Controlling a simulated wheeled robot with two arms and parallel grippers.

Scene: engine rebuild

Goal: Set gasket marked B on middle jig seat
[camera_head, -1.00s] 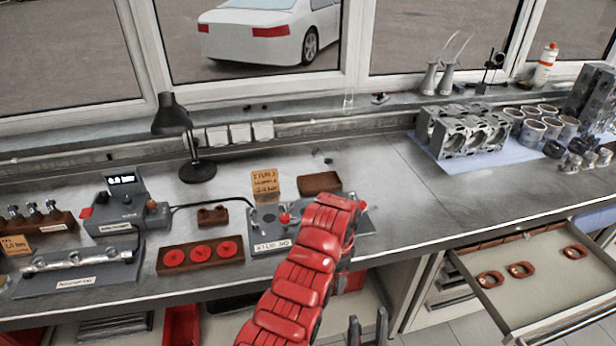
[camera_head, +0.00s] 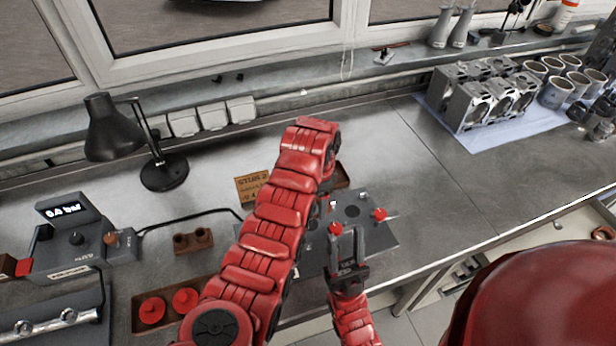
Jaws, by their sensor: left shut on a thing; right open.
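The grey jig plate (camera_head: 385,238) lies near the bench's front edge, with red knobs (camera_head: 380,214) on it. My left arm arches over the jig's left side, hiding much of it. My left gripper (camera_head: 326,192) points down over the jig, mostly hidden behind its own wrist. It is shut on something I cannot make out. My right gripper (camera_head: 348,245) is open, its fingers pointing up the picture at the jig's front side, with nothing seen between them. No gasket marked B can be read, and the middle seat cannot be made out clearly.
A lettered tan card (camera_head: 250,187) stands behind the jig. A black lamp (camera_head: 113,135), a pressure box (camera_head: 80,235) and a tray of red discs (camera_head: 140,328) are to the left. Engine blocks (camera_head: 487,98) stand at the back right. The drawer (camera_head: 560,228) is partly hidden by my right arm.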

